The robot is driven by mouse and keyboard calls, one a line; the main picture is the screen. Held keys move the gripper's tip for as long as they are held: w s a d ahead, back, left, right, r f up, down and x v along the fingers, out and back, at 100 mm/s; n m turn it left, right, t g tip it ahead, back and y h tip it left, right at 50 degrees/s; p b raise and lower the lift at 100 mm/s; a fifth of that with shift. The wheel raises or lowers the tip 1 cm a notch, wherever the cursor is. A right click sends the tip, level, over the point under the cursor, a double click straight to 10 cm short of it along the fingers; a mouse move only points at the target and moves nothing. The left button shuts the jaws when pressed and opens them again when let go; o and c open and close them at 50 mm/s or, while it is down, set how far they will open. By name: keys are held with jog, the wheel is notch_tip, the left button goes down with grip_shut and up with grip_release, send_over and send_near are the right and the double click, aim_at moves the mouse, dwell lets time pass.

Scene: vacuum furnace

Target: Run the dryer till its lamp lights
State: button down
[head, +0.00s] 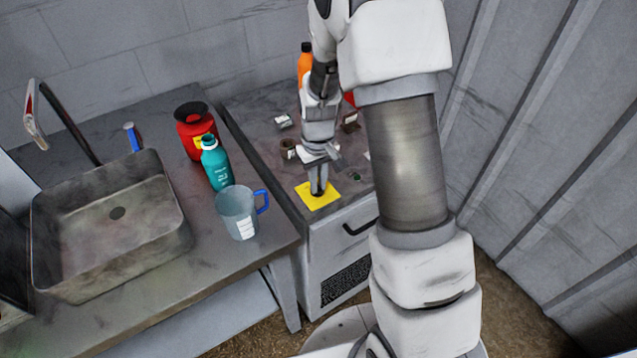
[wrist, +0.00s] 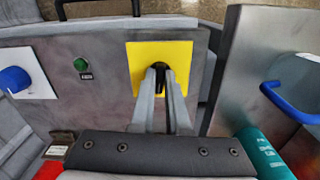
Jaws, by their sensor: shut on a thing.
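The grey cabinet (head: 335,240), which I take to be the dryer, has a yellow square plate (head: 329,201) on its top near the front; the plate also shows in the wrist view (wrist: 140,54). My gripper (head: 318,186) points down at the plate. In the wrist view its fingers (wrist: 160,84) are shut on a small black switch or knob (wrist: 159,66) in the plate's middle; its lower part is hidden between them. A round dark green lamp (wrist: 81,64) sits left of the plate above a small label, and looks unlit. A blue knob (wrist: 14,80) sits further left on a white plate.
A bench left of the cabinet carries a sink (head: 110,215), a clear jug (head: 236,213) with a blue handle, a teal bottle (head: 216,163) and a red container (head: 195,131). An orange bottle (head: 305,62) and small items stand behind my gripper. A ribbed wall (head: 555,130) rises at right.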

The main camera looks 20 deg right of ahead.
jog(key=shift+a+m, duration=0.1)
jog(key=shift+m, duration=2.2)
jog(key=c, duration=0.9)
grip_release()
notch_tip(320, 180, up, 18)
jog(key=shift+f+p, duration=0.25)
jog(key=shift+p, duration=0.2)
